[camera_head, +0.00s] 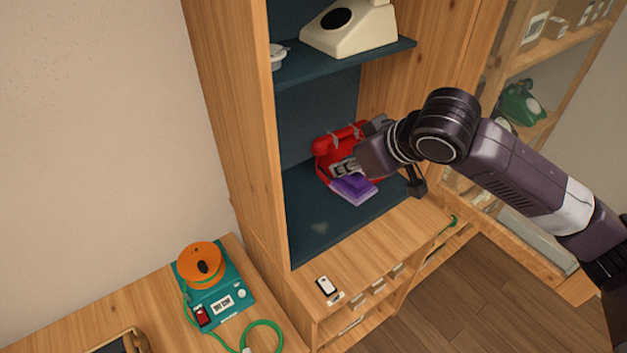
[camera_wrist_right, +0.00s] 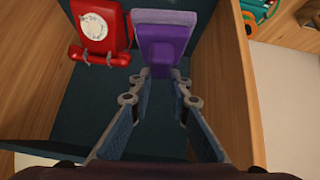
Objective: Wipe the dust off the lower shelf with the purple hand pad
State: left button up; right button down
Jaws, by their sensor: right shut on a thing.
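The purple hand pad (camera_head: 354,189) is at the lower shelf of the wooden cabinet, in front of a red dial phone (camera_head: 333,140). My right gripper (camera_head: 346,168) is shut on the pad's raised grip; the pad (camera_wrist_right: 165,38) also shows beyond the fingertips (camera_wrist_right: 163,74) in the right wrist view. The lower shelf (camera_head: 345,222) is dark teal. A faint pale dust patch (camera_head: 320,228) lies on its front left part. Whether the pad touches the shelf is hard to tell. My left gripper is not in view.
The red phone (camera_wrist_right: 96,30) stands close beside the pad. Cabinet side walls (camera_head: 232,120) bound the shelf. An upper shelf (camera_head: 330,65) with a cream phone (camera_head: 350,30) is above. A small white-and-black item (camera_head: 326,287) lies on the ledge in front. The shelf's front left is free.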

pick_arm(q)
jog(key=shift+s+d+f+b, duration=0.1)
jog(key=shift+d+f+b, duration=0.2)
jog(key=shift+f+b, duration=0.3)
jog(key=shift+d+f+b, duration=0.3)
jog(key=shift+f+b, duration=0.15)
jog(key=shift+b, duration=0.15)
pick_arm(e)
jog(key=w+a+f+n+g+y, duration=0.1)
jog(key=w+a+f+n+y, duration=0.1)
jog(key=f, duration=0.6)
jog(key=w+a+f+n+g+y, duration=0.1)
jog(key=w+a+f+n+y, duration=0.1)
jog(key=f, duration=0.6)
jog(key=shift+w+a+n+y, duration=0.3)
jog(key=shift+w+a+n, duration=0.25)
jog(key=shift+a, duration=0.7)
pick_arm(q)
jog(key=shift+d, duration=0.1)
